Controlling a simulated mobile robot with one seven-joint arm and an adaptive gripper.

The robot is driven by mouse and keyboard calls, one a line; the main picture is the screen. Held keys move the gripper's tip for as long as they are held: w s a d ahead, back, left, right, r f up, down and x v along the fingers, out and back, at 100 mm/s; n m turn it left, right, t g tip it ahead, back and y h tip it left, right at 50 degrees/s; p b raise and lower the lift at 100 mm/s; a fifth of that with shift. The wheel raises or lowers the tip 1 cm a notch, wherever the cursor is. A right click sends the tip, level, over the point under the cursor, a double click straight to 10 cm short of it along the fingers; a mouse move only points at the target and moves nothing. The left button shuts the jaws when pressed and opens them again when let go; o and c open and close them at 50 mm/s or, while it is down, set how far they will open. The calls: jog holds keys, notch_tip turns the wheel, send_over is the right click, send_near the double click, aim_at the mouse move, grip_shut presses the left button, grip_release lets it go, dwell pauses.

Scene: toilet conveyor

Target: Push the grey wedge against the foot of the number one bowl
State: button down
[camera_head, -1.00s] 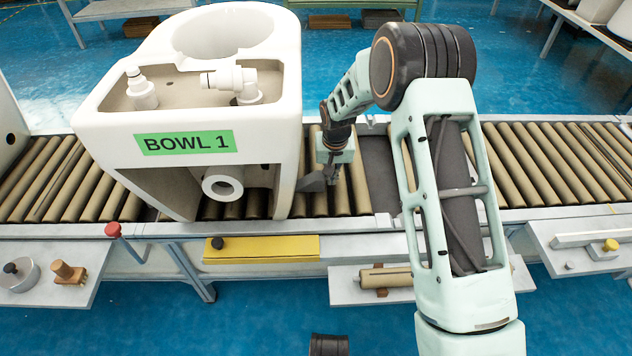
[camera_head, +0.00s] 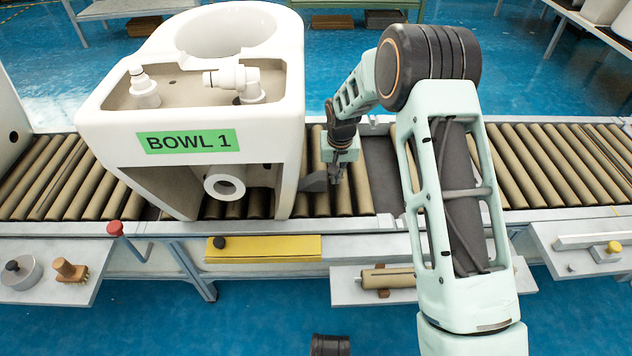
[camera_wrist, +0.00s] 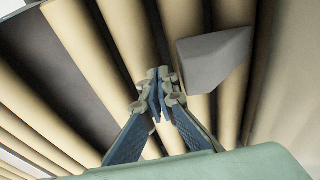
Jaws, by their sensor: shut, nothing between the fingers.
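The number one bowl (camera_head: 285,120) is white with a green "BOWL 1" label and stands upright on the roller conveyor. The grey wedge (camera_head: 314,183) lies on the rollers beside the right side of its foot. The wedge (camera_wrist: 213,62) also shows in the wrist view, its far end close to the pale surface at the right; I cannot tell whether they touch. My gripper (camera_head: 337,180) points down just right of the wedge. In the wrist view its fingertips (camera_wrist: 159,82) are together and empty, left of the wedge, with contact unclear.
The conveyor rollers (camera_head: 560,165) run left and right, with a dark flat strip (camera_head: 380,170) right of my gripper. A yellow panel (camera_head: 265,248) is on the front rail. A red knob (camera_head: 115,228) stands at the front left. Side shelves hold a brush (camera_head: 70,270) and a brown roller (camera_head: 385,278).

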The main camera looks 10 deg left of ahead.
aim_at(324, 173)
jog(key=shift+s+a, duration=0.2)
jog(key=shift+a, duration=0.75)
jog(key=shift+s+a, duration=0.2)
jog(key=shift+a, duration=0.7)
dwell(0.6)
jog(key=shift+d, duration=0.1)
jog(key=shift+w+d, duration=0.25)
jog(key=shift+d, duration=0.7)
notch_tip(324, 173, up, 9)
jog(key=p, duration=0.5)
dwell(0.4)
